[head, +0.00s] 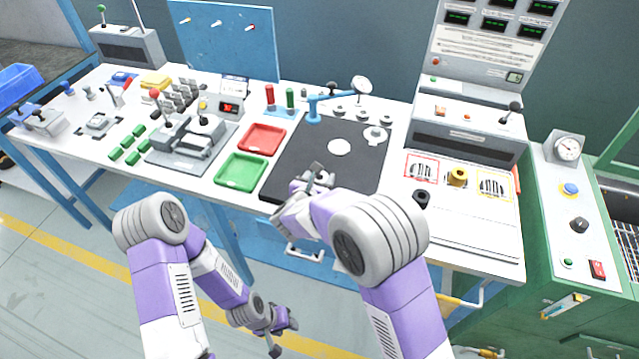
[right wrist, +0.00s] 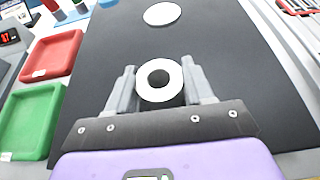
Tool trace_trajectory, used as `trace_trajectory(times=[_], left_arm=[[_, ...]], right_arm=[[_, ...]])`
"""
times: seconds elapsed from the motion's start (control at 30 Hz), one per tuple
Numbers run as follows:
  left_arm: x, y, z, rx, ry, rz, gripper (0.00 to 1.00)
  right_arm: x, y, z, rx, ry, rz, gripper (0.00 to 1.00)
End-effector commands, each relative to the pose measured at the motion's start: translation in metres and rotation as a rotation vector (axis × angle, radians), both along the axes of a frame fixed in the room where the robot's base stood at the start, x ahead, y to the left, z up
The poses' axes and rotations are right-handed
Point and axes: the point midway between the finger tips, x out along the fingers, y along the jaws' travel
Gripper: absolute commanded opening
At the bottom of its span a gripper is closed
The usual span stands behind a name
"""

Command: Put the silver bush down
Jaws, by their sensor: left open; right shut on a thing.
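The silver bush (right wrist: 143,84), a pale ring with a dark hole, is upright between the fingers of my right gripper (right wrist: 158,88) in the right wrist view. That gripper is shut on it, over the near part of the black mat (right wrist: 215,60). In the head view my right gripper (head: 318,180) is at the mat's near edge (head: 290,165), and the bush is not clearly visible. I cannot tell whether the bush touches the mat. A white disc (head: 339,147) lies on the mat beyond the gripper. My left gripper (head: 275,335) is open and empty, low in front of the bench.
A red tray (head: 262,139) and a green tray (head: 241,172) lie left of the mat. A blue arm stand (head: 316,108) and several small round parts are at the mat's back. A panel with a yellow bush (head: 457,176) and black bush (head: 421,198) is at the right.

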Motion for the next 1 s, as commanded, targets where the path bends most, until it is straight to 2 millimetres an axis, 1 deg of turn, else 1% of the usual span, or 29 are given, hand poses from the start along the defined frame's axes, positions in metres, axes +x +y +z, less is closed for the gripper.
trace_trajectory(times=[0.03, 0.07, 0.27, 0.4, 0.43, 0.5, 0.6, 0.87, 0.97, 1.0], left_arm=[[-0.0001, 0.0001, -0.0038, 0.000, 0.000, 0.000, 0.43], [-0.0001, 0.0000, -0.0039, 0.000, 0.000, 0.000, 0.43], [0.0000, 0.0000, -0.0022, 0.000, 0.000, 0.000, 0.43], [-0.0001, -0.0001, -0.0064, 0.000, 0.000, 0.000, 0.43], [0.0000, 0.0000, -0.0065, 0.000, 0.000, 0.000, 0.43], [0.0000, 0.0000, -0.0054, 0.000, 0.000, 0.000, 0.43], [0.0000, 0.0001, -0.0053, 0.000, 0.000, 0.000, 0.43], [0.0000, 0.0000, -0.0048, 0.000, 0.000, 0.000, 0.43], [0.0000, 0.0000, -0.0009, 0.000, 0.000, 0.000, 0.43], [0.0000, 0.0000, 0.0001, 0.000, 0.000, 0.000, 0.43]], right_arm=[[0.0004, -0.0001, -0.0060, -0.001, -0.002, 0.000, 0.11], [0.0004, -0.0001, -0.0068, -0.001, -0.003, 0.000, 0.11], [0.0005, -0.0001, -0.0049, 0.001, -0.004, 0.000, 0.11], [0.0005, 0.0000, -0.0091, 0.000, -0.003, 0.001, 0.11], [0.0002, -0.0001, -0.0099, 0.001, -0.001, 0.001, 0.53], [0.0002, -0.0001, -0.0089, 0.001, -0.001, 0.000, 0.64], [0.0001, -0.0001, -0.0087, 0.001, -0.001, 0.000, 0.77], [0.0001, -0.0002, -0.0082, 0.001, -0.001, 0.000, 0.77], [0.0002, -0.0002, -0.0042, 0.001, -0.001, 0.000, 0.77], [-0.0033, 0.0018, -0.0024, 0.000, -0.001, 0.002, 0.77]])
